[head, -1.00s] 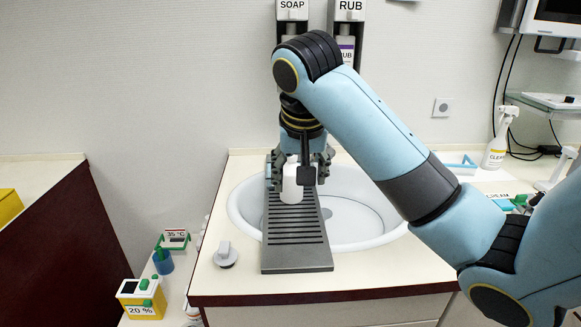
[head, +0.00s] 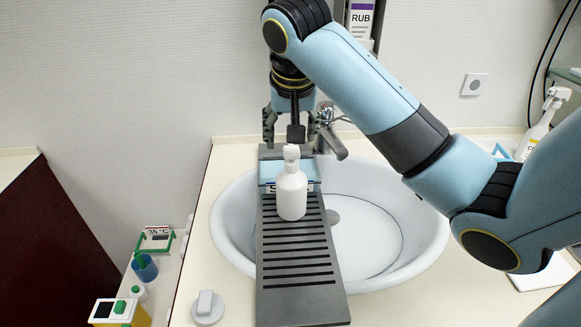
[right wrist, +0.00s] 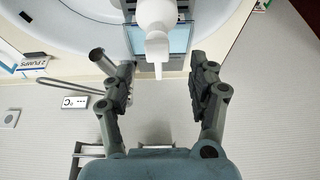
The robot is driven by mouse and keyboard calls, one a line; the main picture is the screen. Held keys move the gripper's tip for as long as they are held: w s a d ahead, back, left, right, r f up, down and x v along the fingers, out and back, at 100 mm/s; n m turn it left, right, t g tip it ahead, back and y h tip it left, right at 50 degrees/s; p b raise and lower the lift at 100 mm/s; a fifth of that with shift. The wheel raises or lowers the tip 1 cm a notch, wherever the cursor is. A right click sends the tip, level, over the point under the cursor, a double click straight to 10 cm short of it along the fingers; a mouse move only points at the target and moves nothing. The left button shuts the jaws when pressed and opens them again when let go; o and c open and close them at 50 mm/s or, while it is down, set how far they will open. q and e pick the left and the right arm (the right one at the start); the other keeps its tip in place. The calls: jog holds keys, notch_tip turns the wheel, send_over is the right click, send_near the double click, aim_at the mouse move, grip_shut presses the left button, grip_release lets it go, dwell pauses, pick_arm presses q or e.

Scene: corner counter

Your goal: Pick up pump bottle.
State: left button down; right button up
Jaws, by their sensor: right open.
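The white pump bottle (head: 291,192) stands upright on a dark grey slatted board (head: 295,268) laid across the sink. In the right wrist view the bottle (right wrist: 156,18) shows at the top, its nozzle pointing between the fingers. My right gripper (head: 292,124) is behind and above the bottle in the head view, fingers spread, pointing down. My left gripper is not in view.
A light-blue labelled box (head: 268,173) sits on the board just behind the bottle. The white sink basin (head: 400,225) surrounds the board, with a metal faucet (head: 332,141) close to the right gripper. A spray bottle (head: 537,125) stands at right.

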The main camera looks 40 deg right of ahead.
aim_at(292, 151)
jog(key=shift+x, duration=1.2)
jog(key=shift+d+f, duration=0.15)
jog(key=shift+f, duration=0.15)
jog(key=p+x, duration=0.1)
jog(key=x, duration=0.3)
jog(key=shift+d+f+p, duration=0.15)
jog(key=shift+f+p, duration=0.05)
jog(key=shift+p, duration=0.15)
jog(key=shift+w+d+f, duration=0.1)
jog(key=shift+f, duration=0.2)
jog(key=c, duration=0.6)
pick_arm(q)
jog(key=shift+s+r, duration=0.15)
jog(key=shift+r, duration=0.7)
pick_arm(e)
grip_shut()
jog(key=shift+r, duration=0.1)
